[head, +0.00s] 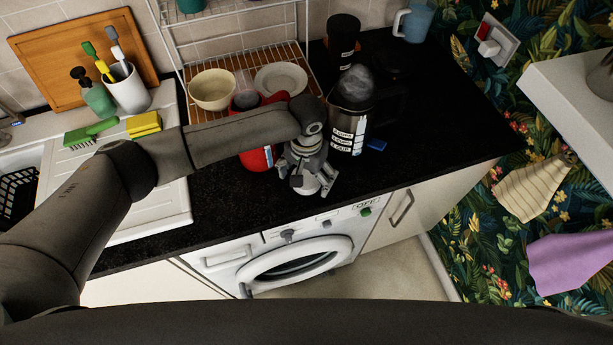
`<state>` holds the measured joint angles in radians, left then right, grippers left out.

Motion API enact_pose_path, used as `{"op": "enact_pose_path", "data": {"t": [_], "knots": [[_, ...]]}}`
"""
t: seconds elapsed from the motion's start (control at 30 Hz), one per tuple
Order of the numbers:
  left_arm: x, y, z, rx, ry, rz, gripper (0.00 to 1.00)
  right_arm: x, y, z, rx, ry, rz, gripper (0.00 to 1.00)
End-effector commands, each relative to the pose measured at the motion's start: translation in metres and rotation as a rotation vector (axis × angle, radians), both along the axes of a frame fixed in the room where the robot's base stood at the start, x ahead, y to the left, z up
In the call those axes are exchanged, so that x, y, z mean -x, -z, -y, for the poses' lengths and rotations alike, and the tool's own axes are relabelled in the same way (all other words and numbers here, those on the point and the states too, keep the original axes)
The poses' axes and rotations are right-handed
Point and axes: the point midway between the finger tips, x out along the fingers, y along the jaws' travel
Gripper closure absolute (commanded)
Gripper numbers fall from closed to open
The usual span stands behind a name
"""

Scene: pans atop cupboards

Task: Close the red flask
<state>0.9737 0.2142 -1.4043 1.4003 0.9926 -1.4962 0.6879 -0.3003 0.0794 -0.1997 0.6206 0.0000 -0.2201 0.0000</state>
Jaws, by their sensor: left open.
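The red flask (257,159) stands on the black counter, largely hidden behind my left forearm. Red parts also show above the forearm, next to a dark round shape; I cannot tell whether its lid is open or shut. My left gripper (313,187) is just right of the flask's lower part, over the counter near its front edge. Its fingers point down and are open, with nothing seen between them. I cannot tell whether it touches the flask. My right gripper is not in view.
A steel kettle (347,127) stands close to the right of the gripper, with a small blue item (376,144) beside it. A wire rack with bowls (212,88) is behind. A washing machine (296,262) is below.

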Motion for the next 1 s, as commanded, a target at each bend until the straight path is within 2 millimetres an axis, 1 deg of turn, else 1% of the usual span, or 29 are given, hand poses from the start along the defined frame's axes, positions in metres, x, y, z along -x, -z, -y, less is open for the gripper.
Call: {"op": "enact_pose_path", "data": {"t": [0.13,0.17,0.47,0.53,0.57,0.83,1.0], "knots": [[0.0,0.0,0.0,0.0,0.0,0.0,0.11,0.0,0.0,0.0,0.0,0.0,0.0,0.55],[0.0,0.0,0.0,0.0,0.0,0.0,0.13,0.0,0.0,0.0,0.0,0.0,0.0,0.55],[0.0,-0.001,0.0,0.0,0.0,0.0,0.51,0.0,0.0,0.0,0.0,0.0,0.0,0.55],[0.0,-0.001,0.0,0.0,0.0,0.0,0.53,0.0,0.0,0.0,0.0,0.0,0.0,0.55],[0.0,-0.001,0.0,0.0,0.0,0.0,0.56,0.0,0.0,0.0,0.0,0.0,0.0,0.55],[0.0,-0.003,0.0,0.0,0.0,0.001,0.56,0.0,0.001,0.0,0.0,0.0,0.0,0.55],[-0.001,-0.015,0.001,0.002,-0.002,0.002,0.56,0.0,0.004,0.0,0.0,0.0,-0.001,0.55]]}}
